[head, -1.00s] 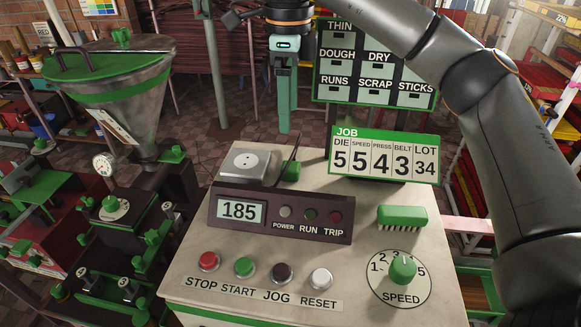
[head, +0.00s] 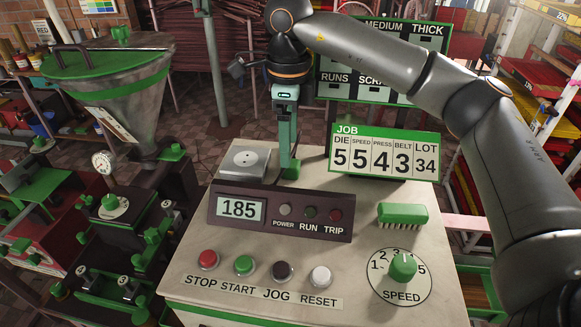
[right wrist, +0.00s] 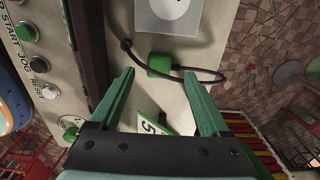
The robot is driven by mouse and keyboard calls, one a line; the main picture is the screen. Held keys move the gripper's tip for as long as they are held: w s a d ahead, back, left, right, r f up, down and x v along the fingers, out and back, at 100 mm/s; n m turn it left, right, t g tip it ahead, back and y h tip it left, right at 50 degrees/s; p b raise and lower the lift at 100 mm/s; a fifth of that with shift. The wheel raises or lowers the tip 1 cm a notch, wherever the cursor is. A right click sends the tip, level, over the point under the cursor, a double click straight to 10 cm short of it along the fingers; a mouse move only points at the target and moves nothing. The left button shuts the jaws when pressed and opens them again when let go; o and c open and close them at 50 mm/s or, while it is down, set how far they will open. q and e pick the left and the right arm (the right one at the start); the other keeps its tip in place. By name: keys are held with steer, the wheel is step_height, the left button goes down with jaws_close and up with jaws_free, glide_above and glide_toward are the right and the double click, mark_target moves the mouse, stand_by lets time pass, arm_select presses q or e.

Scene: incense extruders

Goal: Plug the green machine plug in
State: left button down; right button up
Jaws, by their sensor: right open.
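The green plug (head: 291,173) lies on top of the cream machine cabinet, right of the grey socket plate (head: 246,161). In the right wrist view the plug (right wrist: 160,64) is a green block with a dark cord (right wrist: 205,77) looping around it, apart from the round socket (right wrist: 172,8). My right gripper (head: 288,158) points down at the plug and partly hides it in the head view. In the right wrist view its green fingers (right wrist: 159,76) are open, with the plug just beyond the gap between their tips. My left gripper is not in view.
The display panel (head: 282,218) stands in front of the plug. The JOB board (head: 385,150) stands to its right and a green brush (head: 402,214) lies nearer. Buttons and a speed knob (head: 402,267) fill the cabinet's front.

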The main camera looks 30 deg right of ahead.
mark_target(291, 169)
steer(key=f, duration=0.4)
steer(key=shift+s+d+p, duration=0.15)
steer(key=shift+s+p, duration=0.05)
steer(key=shift+p, duration=0.15)
steer(key=shift+f, duration=0.45)
steer(key=shift+c, duration=0.2)
jaws_close()
steer(key=shift+r, duration=0.1)
